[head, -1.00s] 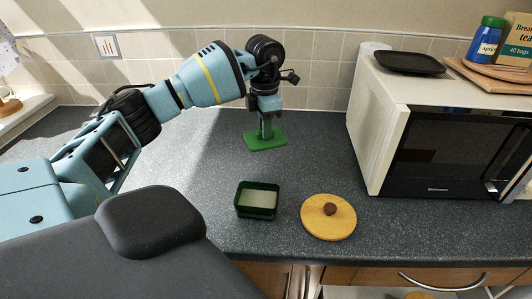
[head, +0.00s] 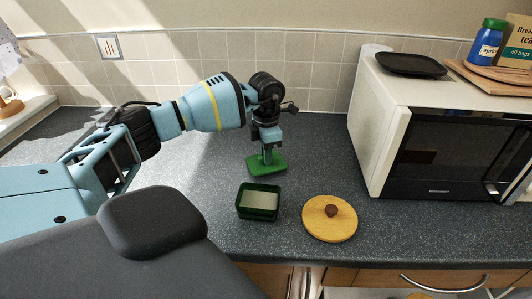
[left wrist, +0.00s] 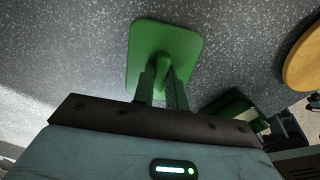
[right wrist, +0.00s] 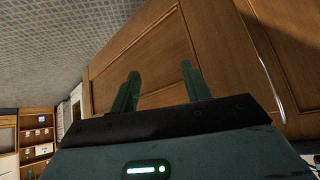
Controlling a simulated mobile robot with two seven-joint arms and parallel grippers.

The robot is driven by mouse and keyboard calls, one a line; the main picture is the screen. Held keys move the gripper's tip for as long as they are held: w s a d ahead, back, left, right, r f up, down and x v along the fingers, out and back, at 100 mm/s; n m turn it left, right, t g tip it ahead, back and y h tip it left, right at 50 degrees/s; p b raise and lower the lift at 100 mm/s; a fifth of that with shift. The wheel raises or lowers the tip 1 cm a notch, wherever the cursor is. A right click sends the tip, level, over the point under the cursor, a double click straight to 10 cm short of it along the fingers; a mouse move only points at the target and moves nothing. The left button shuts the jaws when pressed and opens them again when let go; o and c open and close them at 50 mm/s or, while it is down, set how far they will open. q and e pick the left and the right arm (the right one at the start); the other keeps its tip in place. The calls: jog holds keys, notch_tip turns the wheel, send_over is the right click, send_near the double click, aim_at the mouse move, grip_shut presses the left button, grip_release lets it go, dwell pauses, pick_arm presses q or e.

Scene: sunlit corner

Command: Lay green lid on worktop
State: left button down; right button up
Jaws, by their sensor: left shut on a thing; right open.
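The green lid (head: 272,168) is a flat rectangular plate with an upright handle. It is level, just behind the green box, at or very near the worktop (head: 200,160); I cannot tell if it touches. My left gripper (head: 267,152) points down and is shut on the lid's handle. In the left wrist view the lid (left wrist: 150,38) shows beyond the fingertips (left wrist: 163,78). The open green box (head: 259,215) stands in front of the lid, with pale contents. My right gripper (right wrist: 160,72) is open and empty in the right wrist view, facing a wooden cabinet door.
A round yellow wooden lid with a brown knob (head: 325,230) lies right of the box. A white microwave (head: 368,130) stands at the right, with a black tray (head: 411,64) on top. The worktop left of the green lid is clear.

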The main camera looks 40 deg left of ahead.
pick_arm(q)
jog(key=shift+f, duration=0.1)
jog(key=c, duration=1.4)
grip_release()
jog(key=shift+c, duration=0.2)
notch_tip(320, 180, up, 12)
jog(key=shift+d, duration=0.1)
